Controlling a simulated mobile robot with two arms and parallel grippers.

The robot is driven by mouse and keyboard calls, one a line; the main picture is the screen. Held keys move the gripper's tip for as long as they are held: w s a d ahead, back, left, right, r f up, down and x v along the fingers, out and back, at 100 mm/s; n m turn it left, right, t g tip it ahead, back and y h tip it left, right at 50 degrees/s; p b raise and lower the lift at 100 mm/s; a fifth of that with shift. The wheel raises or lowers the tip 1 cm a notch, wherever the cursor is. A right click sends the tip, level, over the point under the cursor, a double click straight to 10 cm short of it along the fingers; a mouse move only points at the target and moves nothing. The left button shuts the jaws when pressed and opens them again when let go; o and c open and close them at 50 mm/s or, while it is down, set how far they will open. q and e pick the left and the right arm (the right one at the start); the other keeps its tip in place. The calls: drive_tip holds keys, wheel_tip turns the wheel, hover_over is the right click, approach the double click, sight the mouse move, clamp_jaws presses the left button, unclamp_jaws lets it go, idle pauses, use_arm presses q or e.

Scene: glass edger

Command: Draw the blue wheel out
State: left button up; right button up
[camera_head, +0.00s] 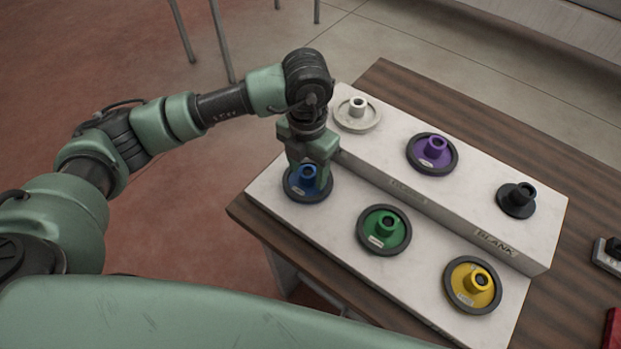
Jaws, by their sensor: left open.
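The blue wheel (295,191) lies at the left end of the lower step of a white stepped block (335,222). It has a dark rim and a raised blue hub. My left gripper (309,178) points down over the hub, with its fingers at the hub. The fingers partly hide the wheel, and I cannot tell whether they touch it. The left gripper is open. My right gripper is not in view.
Green (372,240) and yellow (462,295) wheels share the lower step. White (345,119), purple (420,162) and black (507,207) wheels sit on the upper step. The block stands on a brown wooden table (420,90). A dark device (610,262) lies at the right edge.

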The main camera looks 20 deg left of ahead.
use_arm(q)
clamp_jaws()
drive_tip(key=shift+r, duration=0.6)
idle(0.3)
drive_tip(key=shift+r, duration=0.1)
drive_tip(key=shift+r+p, duration=1.8)
drive_tip(key=shift+r, duration=1)
drive_tip(key=shift+r, duration=0.1)
wheel_tip(320, 180, up, 4)
drive_tip(key=shift+f+p, duration=0.1)
drive_tip(key=shift+p, duration=0.75)
